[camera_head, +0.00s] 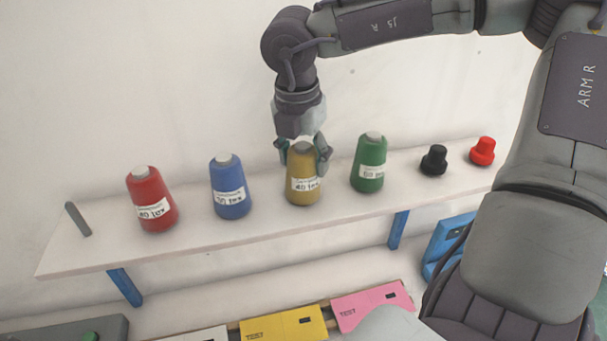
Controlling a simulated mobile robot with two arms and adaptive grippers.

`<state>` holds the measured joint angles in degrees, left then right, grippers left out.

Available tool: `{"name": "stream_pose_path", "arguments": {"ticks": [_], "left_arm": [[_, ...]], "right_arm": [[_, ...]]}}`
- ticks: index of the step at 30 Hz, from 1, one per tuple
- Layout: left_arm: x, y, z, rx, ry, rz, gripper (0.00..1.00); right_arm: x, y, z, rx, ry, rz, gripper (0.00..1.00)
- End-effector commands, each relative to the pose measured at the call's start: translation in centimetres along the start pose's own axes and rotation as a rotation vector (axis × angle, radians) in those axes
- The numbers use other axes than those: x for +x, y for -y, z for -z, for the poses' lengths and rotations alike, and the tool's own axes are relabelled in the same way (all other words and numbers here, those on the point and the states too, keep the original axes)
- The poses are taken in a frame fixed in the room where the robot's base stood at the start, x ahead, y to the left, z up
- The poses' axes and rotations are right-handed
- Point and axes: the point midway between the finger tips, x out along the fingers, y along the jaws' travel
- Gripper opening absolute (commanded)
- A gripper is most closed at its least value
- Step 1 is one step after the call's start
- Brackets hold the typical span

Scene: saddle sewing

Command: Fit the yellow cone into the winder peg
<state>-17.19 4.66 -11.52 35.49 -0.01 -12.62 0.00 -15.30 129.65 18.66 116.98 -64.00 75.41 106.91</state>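The yellow cone (303,190) stands upright on the white wall shelf, between the blue and green cones, with a white label on its front. My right gripper (304,160) points down over it, with its fingers on either side of the cone's upper part. The fingers are spread around the cone's top; whether they touch it I cannot tell. A bare grey peg (77,219) stands tilted at the shelf's left end. I cannot tell whether it is the winder peg. My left gripper is not in view.
The shelf (200,234) also holds a red cone (152,200), a blue cone (230,187), a green cone (369,164), a black knob (433,160) and a red knob (482,151). Yellow (284,328) and pink (372,306) boxes lie below. Free shelf room lies left of the red cone.

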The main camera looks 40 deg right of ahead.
Motion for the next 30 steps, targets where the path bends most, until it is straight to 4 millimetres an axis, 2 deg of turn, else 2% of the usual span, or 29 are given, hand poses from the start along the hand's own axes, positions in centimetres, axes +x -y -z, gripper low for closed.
{"name": "stream_pose_path", "arguments": {"ticks": [1,6,7,30], "left_arm": [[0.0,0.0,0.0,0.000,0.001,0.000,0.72],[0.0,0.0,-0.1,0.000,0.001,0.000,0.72],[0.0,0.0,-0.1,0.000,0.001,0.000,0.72],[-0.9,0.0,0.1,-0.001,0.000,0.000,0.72]], "right_arm": [[0.0,0.0,0.0,0.000,0.000,0.000,0.49],[0.0,0.0,0.0,0.000,0.000,0.000,0.20],[0.0,0.0,0.0,0.000,0.001,-0.001,0.18],[-2.1,0.0,-0.3,0.000,0.001,-0.001,0.18]]}}
